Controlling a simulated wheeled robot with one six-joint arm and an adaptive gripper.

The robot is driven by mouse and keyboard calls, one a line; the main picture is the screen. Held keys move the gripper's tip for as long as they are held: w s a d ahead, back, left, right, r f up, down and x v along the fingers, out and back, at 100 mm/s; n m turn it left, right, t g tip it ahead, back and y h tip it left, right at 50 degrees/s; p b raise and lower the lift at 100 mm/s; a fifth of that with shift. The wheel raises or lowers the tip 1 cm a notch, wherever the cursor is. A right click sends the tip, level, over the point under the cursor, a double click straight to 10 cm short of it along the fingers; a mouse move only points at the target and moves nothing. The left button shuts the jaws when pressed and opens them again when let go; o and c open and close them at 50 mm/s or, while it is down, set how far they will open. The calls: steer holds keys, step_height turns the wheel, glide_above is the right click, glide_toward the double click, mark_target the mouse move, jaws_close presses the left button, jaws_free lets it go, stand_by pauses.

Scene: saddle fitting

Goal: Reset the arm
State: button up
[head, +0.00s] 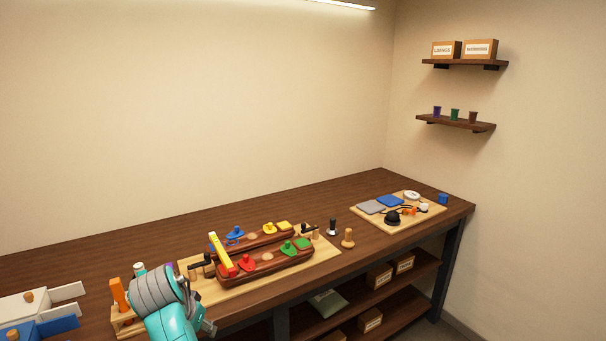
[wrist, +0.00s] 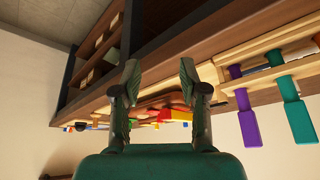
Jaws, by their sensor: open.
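My gripper (wrist: 159,82) is open in the wrist view. Its two dark green fingers are apart with nothing between them. The workbench appears upside down behind them. In the head view my teal and grey arm is over the bench's front edge at lower left, and its fingers cannot be made out clearly. On the bench a wooden board (head: 207,288) carries two long dark red-brown wooden pieces (head: 266,273) with blue, yellow, red and green knobbed parts. A yellow and red bar (head: 219,251) leans across them. My gripper is apart from all of these.
A tool rack (head: 127,322) with an orange handle (head: 119,293) stands close to my arm; purple (wrist: 244,118) and green (wrist: 297,112) handles show in the wrist view. White and blue boxes sit at far left. A parts board (head: 428,217) lies at right. The bench's back strip is clear.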

steer(key=s+d+f+n+t+y, duration=0.1)
steer(key=s+d+f, duration=0.1)
steer(key=d+f, duration=0.7)
steer(key=s+d+f+t, duration=0.15)
steer(key=d+f, duration=0.45)
steer(key=f, duration=0.6)
steer(key=s+d+f+n+t+y, duration=0.1)
steer(key=s+d+f, duration=0.3)
steer(key=s+d, duration=0.3)
steer(key=s+d+f, duration=0.4)
steer(key=s+d, duration=0.3)
steer(key=s, duration=0.1)
steer(key=s+d+r+t, duration=0.1)
steer(key=s+d+r, duration=0.1)
steer(key=s+d, duration=0.5)
steer(key=s+d+r+t, duration=0.2)
steer(key=s+r, duration=0.1)
steer(key=s, duration=0.7)
steer(key=s+d+r+t+h, duration=0.1)
steer(key=s+d+r+t, duration=0.2)
steer(key=s+r, duration=1.2)
step_height(320, 180, up, 2)
steer(key=shift+d+r, duration=0.1)
steer(key=shift+d, duration=0.6)
